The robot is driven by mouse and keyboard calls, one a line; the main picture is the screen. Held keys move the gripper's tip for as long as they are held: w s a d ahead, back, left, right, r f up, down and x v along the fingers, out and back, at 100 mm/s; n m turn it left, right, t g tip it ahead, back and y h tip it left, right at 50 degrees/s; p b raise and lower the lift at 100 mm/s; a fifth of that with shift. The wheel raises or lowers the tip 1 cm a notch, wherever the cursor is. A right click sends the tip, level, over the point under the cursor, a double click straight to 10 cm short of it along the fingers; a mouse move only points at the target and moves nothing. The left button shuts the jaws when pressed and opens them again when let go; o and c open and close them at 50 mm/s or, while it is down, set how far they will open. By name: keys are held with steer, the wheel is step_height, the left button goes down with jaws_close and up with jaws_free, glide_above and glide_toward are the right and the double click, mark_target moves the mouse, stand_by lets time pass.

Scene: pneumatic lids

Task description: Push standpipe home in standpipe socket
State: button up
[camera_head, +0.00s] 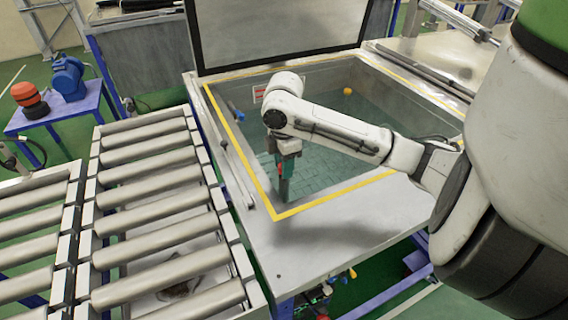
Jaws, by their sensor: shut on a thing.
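My arm reaches from the right over the water-filled tank (335,209) with a yellow border. My gripper (284,166) points down near the tank's front left corner. It is shut on a dark upright pipe-like piece (284,190), which I take to be the standpipe. A small red patch shows beside the jaws. The piece looks roughly upright, and its lower end is down in the tank. The standpipe socket cannot be made out, so I cannot tell how the pipe's lower end sits in it.
A small orange ball (347,91) is at the tank's back. A blue item (235,111) lies by the left rim. A roller conveyor (160,205) runs along the left. The front ledge (330,245) is clear.

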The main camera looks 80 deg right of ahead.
steer(key=shift+f+b, duration=1.25)
steer(key=shift+f, duration=0.45)
steer(key=o, duration=1.1)
steer(key=shift+o, duration=0.2)
steer(key=shift+r+p, duration=3)
steer(key=shift+r, duration=0.5)
step_height(320, 180, up, 11)
steer(key=shift+f, duration=0.15)
